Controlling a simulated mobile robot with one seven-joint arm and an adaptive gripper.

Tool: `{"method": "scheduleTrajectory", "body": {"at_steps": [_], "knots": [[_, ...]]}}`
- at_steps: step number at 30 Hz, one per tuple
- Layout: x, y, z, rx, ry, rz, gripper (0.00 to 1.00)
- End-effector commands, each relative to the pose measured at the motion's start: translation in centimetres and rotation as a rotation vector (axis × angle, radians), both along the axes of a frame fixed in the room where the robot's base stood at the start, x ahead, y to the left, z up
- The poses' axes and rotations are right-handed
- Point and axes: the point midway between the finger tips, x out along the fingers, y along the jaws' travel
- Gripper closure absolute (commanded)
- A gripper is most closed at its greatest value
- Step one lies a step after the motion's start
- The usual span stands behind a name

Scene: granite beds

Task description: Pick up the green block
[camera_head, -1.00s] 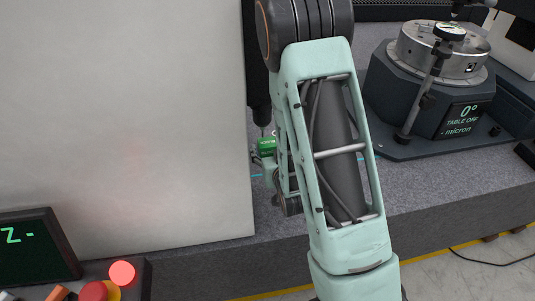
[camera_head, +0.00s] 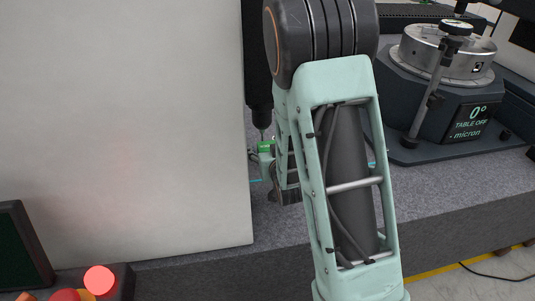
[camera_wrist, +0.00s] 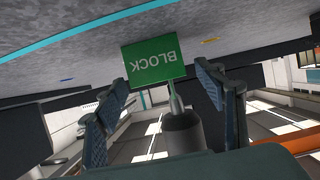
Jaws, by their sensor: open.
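The green block (camera_wrist: 153,60) shows in the wrist view with the word BLOCK upside down on its face. My gripper (camera_wrist: 162,78) is open, with one finger to the left of the block and one to the right. I cannot tell whether either finger touches it. A grey cylinder with a thin tip (camera_wrist: 184,130) reaches to the block's lower right edge in this view. In the head view the block (camera_head: 265,146) is small, just under a dark vertical spindle (camera_head: 259,90), and my arm hides part of the area around it.
A large pale panel (camera_head: 120,130) fills the left, close to the block. A round metal table on a dark base (camera_head: 445,55) stands on the granite bed (camera_head: 430,190) to the right. A screen (camera_head: 22,248) and red buttons (camera_head: 98,279) are at lower left.

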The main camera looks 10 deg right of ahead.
Motion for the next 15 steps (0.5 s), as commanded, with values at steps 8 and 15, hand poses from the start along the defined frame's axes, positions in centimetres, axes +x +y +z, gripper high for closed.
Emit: {"method": "scheduleTrajectory", "body": {"at_steps": [8, 15], "knots": [[2.2, 0.0, -1.0, 0.0, 0.0, 0.001, 0.36], [2.2, 0.0, -1.0, 0.0, 0.0, 0.0, 0.43]]}}
